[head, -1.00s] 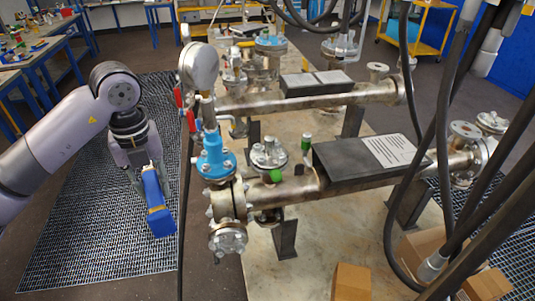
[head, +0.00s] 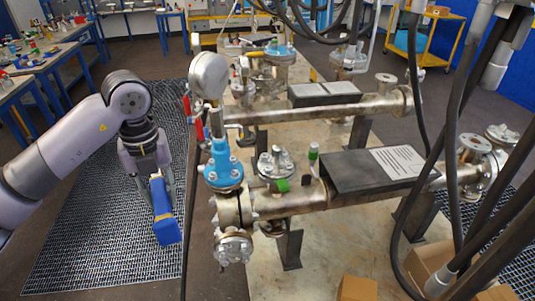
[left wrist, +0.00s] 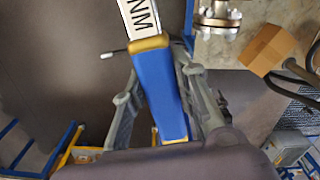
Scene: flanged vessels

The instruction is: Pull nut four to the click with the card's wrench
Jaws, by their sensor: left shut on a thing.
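My left gripper (head: 161,190) is shut on a blue wrench handle (head: 165,228), which points down over the floor grating to the left of the vessels. In the left wrist view, the blue handle (left wrist: 161,95) lies between the fingers, with a brass-coloured collar and a white scale lettered "NM" (left wrist: 142,18) beyond it. The wrench's head is out of that view. A flange with bolts (head: 233,246) ends the near vessel, below a blue valve body (head: 223,168). A printed white sheet (head: 398,161) lies on a black box on that vessel. Nut numbers are not legible. My right gripper is not seen.
A pressure gauge (head: 208,75) and red-handled valves stand at the near vessel's left end. Black hoses (head: 440,150) hang across the right side. Cardboard boxes (head: 357,288) are at the front right. The grating (head: 90,230) on the left is clear.

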